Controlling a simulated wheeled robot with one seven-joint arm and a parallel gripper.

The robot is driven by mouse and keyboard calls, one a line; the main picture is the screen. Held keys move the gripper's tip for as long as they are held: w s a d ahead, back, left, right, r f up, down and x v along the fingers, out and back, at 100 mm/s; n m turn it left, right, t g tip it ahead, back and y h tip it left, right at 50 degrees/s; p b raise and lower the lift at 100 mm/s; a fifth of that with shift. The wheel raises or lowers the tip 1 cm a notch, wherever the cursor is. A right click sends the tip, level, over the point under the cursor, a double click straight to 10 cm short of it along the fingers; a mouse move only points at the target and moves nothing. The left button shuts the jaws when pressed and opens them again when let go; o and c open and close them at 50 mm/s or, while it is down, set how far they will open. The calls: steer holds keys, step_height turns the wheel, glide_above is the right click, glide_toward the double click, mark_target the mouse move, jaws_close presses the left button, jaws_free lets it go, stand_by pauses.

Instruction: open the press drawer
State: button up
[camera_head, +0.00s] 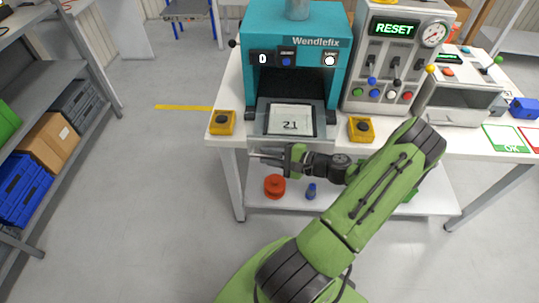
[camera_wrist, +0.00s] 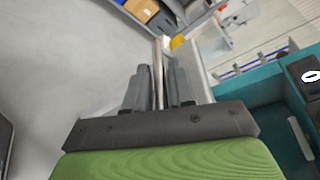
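The teal press (camera_head: 297,45) labelled Wendlefix stands on the white table. Its grey drawer (camera_head: 258,122) sticks out at the front, with a pale plate marked 21 (camera_head: 291,119) in it. My gripper (camera_head: 265,156) is at the drawer's front edge, pointing left along it. In the wrist view the gripper (camera_wrist: 159,85) has a thin metal bar (camera_wrist: 158,62) between its close-set fingers. The bar looks like the drawer handle, and the fingers look shut on it. The exact contact is hard to see. The press also shows at the right of the wrist view (camera_wrist: 268,85).
Yellow button boxes stand left (camera_head: 222,122) and right (camera_head: 361,129) of the drawer. A grey control box showing RESET (camera_head: 394,50) is right of the press. A red spool (camera_head: 274,186) and a blue object (camera_head: 311,191) are on the lower shelf.

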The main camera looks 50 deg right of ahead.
steer(key=p+v, duration=0.2)
steer(key=v, duration=1.4)
steer(key=shift+w, duration=0.1)
steer(key=w+a+r+n+g, duration=0.6)
steer(key=a, duration=0.3)
steer(key=w+a+r+n+g, duration=0.6)
steer(key=a, duration=0.2)
steer(key=s+a+r+n+t+h, duration=0.1)
steer(key=s+a+r+n+h, duration=0.1)
steer(key=s+a+r+n, duration=0.2)
steer(key=s+a+r+n+t+h+p, duration=0.1)
steer(key=s+a+r+n+h, duration=0.2)
steer(key=a, duration=0.6)
step_height(320, 180, up, 3)
steer(key=shift+s+r+n+t, duration=0.1)
steer(key=shift+s+n+t, duration=0.3)
steer(key=shift+s+n, duration=0.5)
